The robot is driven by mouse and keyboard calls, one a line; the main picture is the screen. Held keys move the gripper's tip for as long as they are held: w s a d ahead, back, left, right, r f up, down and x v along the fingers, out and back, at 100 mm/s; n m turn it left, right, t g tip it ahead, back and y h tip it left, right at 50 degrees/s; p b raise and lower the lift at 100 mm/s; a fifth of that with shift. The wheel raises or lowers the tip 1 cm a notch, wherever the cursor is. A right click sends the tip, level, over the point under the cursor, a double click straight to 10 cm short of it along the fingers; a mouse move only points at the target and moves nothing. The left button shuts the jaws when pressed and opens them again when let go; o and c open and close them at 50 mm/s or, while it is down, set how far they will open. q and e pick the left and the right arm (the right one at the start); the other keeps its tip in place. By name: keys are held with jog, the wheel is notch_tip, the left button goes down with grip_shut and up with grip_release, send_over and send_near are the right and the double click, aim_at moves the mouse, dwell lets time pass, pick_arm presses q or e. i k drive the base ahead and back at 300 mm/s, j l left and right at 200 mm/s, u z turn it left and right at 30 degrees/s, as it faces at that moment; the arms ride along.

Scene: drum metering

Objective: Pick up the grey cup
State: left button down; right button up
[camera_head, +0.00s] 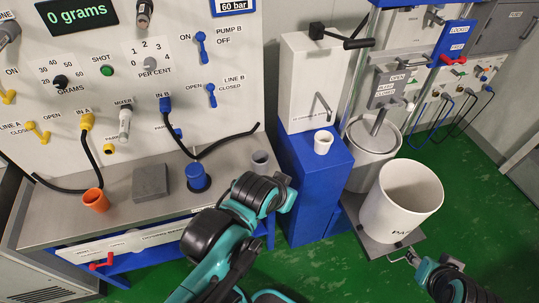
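The grey cup (260,162) stands on the steel bench top (120,222) near its right end. My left arm reaches up from the bottom centre. Its gripper (284,186) is just in front of and to the right of the grey cup, with no visible contact. The gripper's fingers are dark and seen at a poor angle, so their opening is unclear. My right gripper (408,259) is low at the right, beside the platform under the large white drum, far from the cup. Its fingers are not clearly readable.
An orange cup (95,200), a grey block (150,182) and a blue cylinder (197,177) stand left on the bench. A white cup (323,142) sits on the blue cabinet (318,185). Black hoses hang behind. A large white drum (403,203) stands right.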

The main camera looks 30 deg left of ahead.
aim_at(261, 158)
jog(key=j+u, duration=0.2)
jog(key=u, duration=0.9)
